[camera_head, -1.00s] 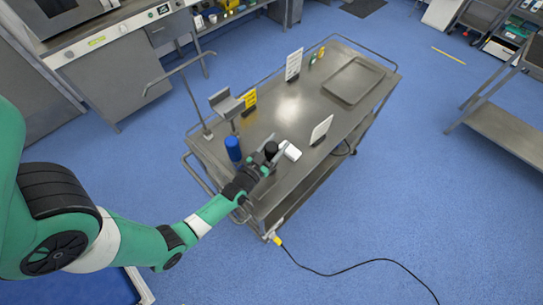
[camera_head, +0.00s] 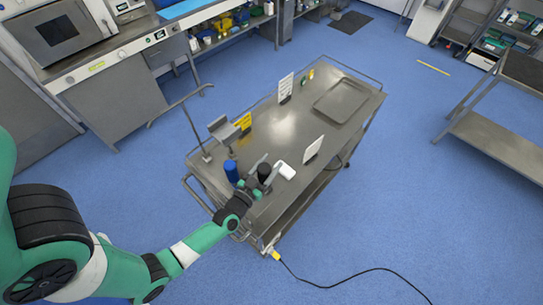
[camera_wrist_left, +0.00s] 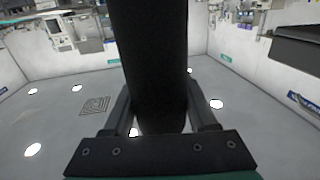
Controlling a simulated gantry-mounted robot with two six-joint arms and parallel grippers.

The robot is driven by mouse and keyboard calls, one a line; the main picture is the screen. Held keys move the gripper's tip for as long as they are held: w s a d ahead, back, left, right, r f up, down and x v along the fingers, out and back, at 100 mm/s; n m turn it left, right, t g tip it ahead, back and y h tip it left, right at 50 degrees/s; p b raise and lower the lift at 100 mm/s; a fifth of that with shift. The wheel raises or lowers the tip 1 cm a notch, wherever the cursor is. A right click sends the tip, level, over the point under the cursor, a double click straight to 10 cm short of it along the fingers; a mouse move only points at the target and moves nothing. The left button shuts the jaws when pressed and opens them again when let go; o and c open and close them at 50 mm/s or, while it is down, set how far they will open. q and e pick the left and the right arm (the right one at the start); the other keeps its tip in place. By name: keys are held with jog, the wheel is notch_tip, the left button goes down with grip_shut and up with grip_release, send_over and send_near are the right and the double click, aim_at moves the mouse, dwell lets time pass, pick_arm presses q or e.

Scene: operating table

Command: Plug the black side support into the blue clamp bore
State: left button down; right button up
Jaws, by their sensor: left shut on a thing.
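The black side support (camera_head: 264,170) is an upright dark cylinder, held between the fingers of my left gripper (camera_head: 265,174) over the near end of the steel cart. In the left wrist view the black support (camera_wrist_left: 157,60) fills the middle, between the two fingers. The blue clamp part (camera_head: 231,171) is an upright blue cylinder on the cart, just left of the black support and apart from it. Its bore cannot be made out at this size. My right gripper is not in view.
The steel cart (camera_head: 290,135) has a raised rail. A small white box (camera_head: 286,170) and a white panel (camera_head: 313,148) stand right of the gripper. A grey bracket (camera_head: 222,129) and yellow sign (camera_head: 243,121) stand behind. A tray (camera_head: 342,101) lies at the far end.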

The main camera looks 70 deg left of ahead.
pick_arm(q)
jog(key=s+d+r+p, duration=0.4)
jog(key=s+d+r, duration=0.1)
jog(key=d, duration=0.3)
jog(key=shift+s+d+r+p, duration=0.2)
jog(key=shift+s+r+p, duration=0.05)
jog(key=shift+s+p, duration=0.1)
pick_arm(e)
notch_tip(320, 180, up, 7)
pick_arm(q)
jog(key=c, duration=0.9)
grip_release()
grip_shut()
jog(key=shift+d, duration=0.1)
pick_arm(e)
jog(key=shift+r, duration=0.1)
